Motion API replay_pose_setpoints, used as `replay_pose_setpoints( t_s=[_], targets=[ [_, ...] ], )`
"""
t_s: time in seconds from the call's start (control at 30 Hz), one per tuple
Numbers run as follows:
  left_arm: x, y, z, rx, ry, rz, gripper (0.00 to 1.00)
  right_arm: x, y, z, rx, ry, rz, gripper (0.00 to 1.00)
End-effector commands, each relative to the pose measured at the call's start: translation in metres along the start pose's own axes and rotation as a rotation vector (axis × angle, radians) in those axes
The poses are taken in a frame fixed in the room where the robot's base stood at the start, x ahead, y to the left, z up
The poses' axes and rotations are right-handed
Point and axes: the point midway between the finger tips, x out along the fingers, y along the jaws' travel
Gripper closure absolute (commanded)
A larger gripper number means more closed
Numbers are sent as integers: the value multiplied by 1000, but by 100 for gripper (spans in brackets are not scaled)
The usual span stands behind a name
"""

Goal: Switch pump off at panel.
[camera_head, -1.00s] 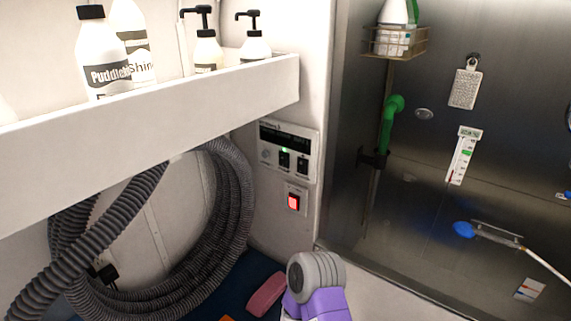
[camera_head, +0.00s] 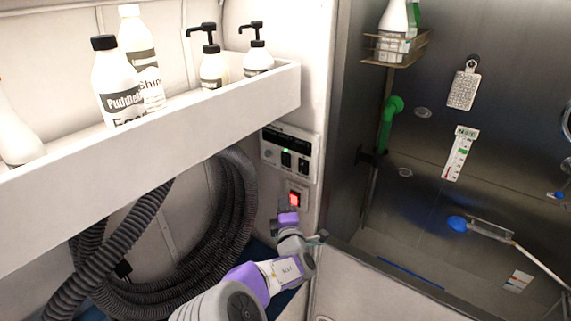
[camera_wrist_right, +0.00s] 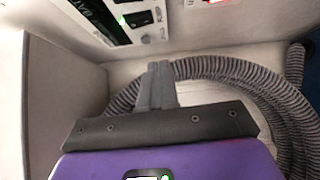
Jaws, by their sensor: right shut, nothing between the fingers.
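The control panel (camera_head: 290,132) is on the white wall below the shelf. It has a dark display strip, a small green light and two black rocker switches (camera_head: 286,158). A separate red lit switch (camera_head: 295,199) sits on a small plate below it. In the right wrist view the panel (camera_wrist_right: 160,33) shows at the top left, and a red glow (camera_wrist_right: 213,2) is cut by the top edge. My right gripper (camera_head: 287,206) is just below the red switch; contact cannot be told. Its fingers (camera_wrist_right: 155,85) are shut and empty. My left gripper is out of view.
A shelf (camera_head: 200,110) with several bottles overhangs the panel's left side. A coiled grey hose (camera_head: 245,200) hangs on the wall left of the gripper.

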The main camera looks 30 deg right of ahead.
Motion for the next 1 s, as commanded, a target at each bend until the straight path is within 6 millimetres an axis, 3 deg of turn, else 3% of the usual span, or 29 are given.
replay_pose_setpoints(
  t_s=[0.03,0.13,0.57,0.77,1.0],
  targets=[
    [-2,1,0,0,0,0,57,-1,19,-2,-22,8,39,100],
    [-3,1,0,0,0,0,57,-2,37,-3,-49,12,80,100],
    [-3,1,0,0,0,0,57,1,39,-2,-54,11,85,100],
    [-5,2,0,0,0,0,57,26,42,-2,-55,10,86,100],
    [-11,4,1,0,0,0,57,71,45,-2,-55,10,84,100]
  ],
)
